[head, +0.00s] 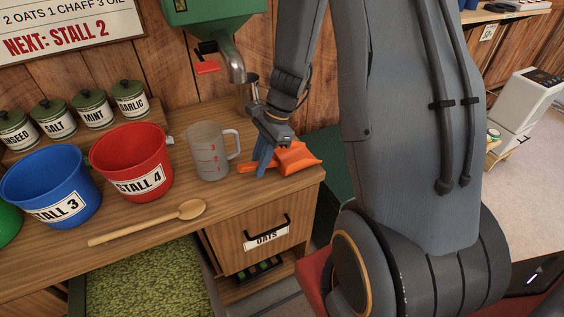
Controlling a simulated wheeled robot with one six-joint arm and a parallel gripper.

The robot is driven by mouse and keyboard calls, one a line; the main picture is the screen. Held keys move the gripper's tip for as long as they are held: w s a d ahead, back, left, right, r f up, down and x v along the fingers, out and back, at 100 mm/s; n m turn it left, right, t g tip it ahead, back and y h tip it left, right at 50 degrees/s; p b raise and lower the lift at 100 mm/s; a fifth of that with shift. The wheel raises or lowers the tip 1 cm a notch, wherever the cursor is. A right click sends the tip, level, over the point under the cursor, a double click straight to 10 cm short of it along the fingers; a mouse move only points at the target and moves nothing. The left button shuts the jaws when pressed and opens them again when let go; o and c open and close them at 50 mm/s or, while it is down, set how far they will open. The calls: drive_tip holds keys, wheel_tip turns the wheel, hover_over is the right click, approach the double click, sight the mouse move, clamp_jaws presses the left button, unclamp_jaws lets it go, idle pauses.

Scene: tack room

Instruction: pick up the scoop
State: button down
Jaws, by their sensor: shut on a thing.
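The orange scoop (299,158) is at the right end of the wooden counter, below my gripper. My gripper (264,163) points down over it, its blue-grey fingers shut on the scoop around its handle, left of the wide scoop part. Part of the handle is hidden behind the fingers. The scoop appears to lie on or just above the counter top; I cannot tell whether it is clear of the surface.
A clear measuring jug (209,153) stands close to the left of my gripper. A red bucket (133,163), a blue bucket (50,186) and a wooden spoon (150,222) are further left. A green dispenser (214,28) with a metal spout hangs behind. The OATS drawer (250,238) is below.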

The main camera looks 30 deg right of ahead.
drive_tip(key=shift+r, duration=0.1)
drive_tip(key=shift+r+b, duration=0.8)
drive_tip(key=shift+r, duration=4.15)
